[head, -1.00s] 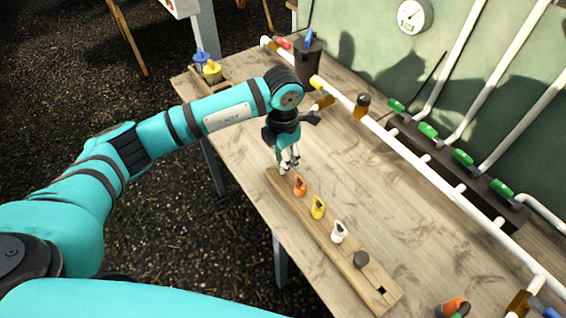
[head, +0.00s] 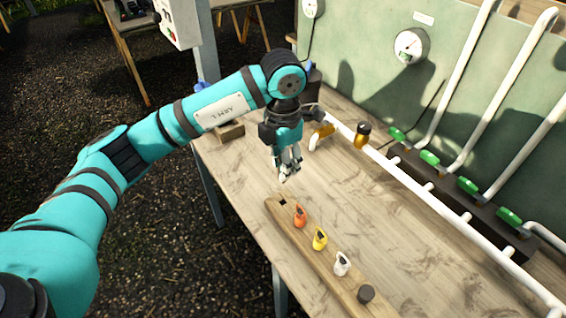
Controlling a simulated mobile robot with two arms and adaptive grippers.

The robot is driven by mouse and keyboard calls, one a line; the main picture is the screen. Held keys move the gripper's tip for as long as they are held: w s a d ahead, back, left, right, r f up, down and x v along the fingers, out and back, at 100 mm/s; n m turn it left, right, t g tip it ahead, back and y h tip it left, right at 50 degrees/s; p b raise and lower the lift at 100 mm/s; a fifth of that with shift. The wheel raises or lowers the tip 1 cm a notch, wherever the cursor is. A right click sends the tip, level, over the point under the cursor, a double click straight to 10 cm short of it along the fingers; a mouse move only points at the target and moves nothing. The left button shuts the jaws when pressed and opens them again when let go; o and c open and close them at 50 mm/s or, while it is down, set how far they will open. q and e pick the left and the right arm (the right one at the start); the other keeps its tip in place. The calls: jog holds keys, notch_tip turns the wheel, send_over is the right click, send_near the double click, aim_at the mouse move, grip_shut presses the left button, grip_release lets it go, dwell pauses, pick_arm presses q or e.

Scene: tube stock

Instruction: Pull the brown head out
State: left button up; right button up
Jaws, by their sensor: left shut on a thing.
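The wooden rack (head: 325,262) lies on the table with an empty square hole (head: 283,202) at its far end. My left gripper (head: 288,178) is above and just behind that hole, pointing down. It is shut on the brown head, which is mostly hidden by the fingers, so its colour is hard to make out. My right gripper is not in view.
A white pipe (head: 400,175) runs along the table, with an amber fitting (head: 321,134) and a dark-topped fitting (head: 363,133) near its far part. Green-handled valves (head: 430,158) stand before the green panel (head: 360,60). The table right of the rack is clear.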

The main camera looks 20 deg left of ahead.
pick_arm(q)
jog(key=shift+r+p, duration=1.2)
jog(key=shift+r, duration=1.2)
